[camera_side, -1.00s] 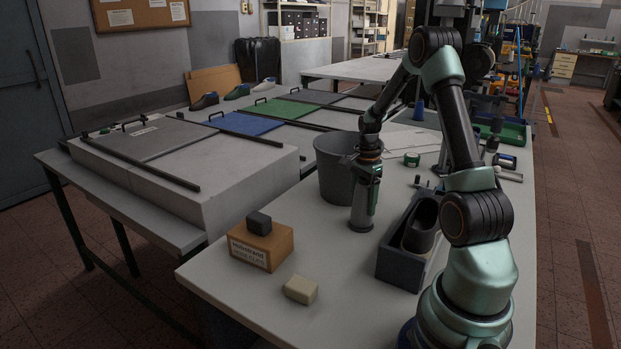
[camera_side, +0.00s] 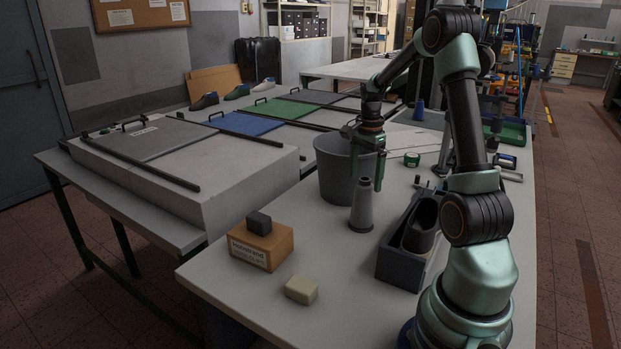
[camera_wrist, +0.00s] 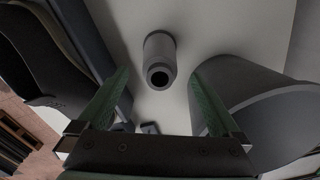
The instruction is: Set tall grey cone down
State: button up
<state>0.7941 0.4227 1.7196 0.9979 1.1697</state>
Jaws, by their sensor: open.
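The tall grey cone (camera_side: 362,206) stands upright on the white table, just in front of the grey bucket. In the wrist view the cone (camera_wrist: 159,58) shows its dark open top, ahead of and between the two green fingers. My gripper (camera_side: 367,168) is open and empty, directly above the cone's top and apart from it. In the wrist view my gripper (camera_wrist: 158,92) has its fingers spread wide, with neither finger touching the cone.
The grey bucket (camera_side: 335,172) stands close behind and left of the cone. A dark box (camera_side: 398,268) holding a dark shoe-like form (camera_side: 420,226) is to the right. A box with a dark block (camera_side: 262,245) and a beige block (camera_side: 302,290) lie front left.

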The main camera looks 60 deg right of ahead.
jog(key=w+a+r+n+t+h, duration=0.1)
jog(key=w+a+r+n+t, duration=0.15)
jog(key=a+r+n, duration=1)
jog(key=s+a+n+t, duration=0.1)
jog(key=s+a+n, duration=0.1)
jog(key=a+n, duration=0.3)
jog(key=s+a+n+t+y, duration=0.1)
jog(key=a+n, duration=0.4)
jog(key=a, duration=0.8)
jog(key=shift+s+a+f+t, duration=0.25)
jog(key=shift+s+f+t, duration=0.15)
jog(key=shift+s+t, duration=0.25)
